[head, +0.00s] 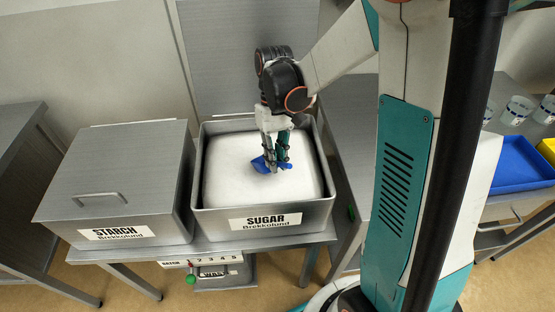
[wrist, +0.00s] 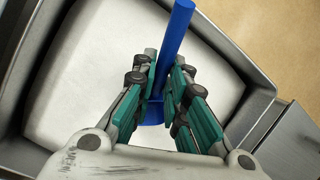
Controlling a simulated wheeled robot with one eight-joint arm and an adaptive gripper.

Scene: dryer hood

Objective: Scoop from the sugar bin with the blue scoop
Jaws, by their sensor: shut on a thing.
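The sugar bin (head: 328,208) stands open in the head view, labelled SUGAR, filled with white sugar (head: 225,185). Its wall also shows in the wrist view (wrist: 232,48). My gripper (head: 277,160) is over the middle of the bin, pointing down, and is shut on the blue scoop (head: 261,164). In the wrist view the scoop's blue handle (wrist: 176,38) runs up between the fingers of my gripper (wrist: 163,95). The scoop's bowl is mostly hidden by the fingers. The scoop is at or just above the sugar; I cannot tell whether it touches.
A closed starch bin (head: 120,170) stands left of the sugar bin. A raised lid (head: 235,60) is behind the sugar bin. A bench (head: 350,125) is to the right, and a blue tray (head: 515,165) and clear cups (head: 518,108) are further right.

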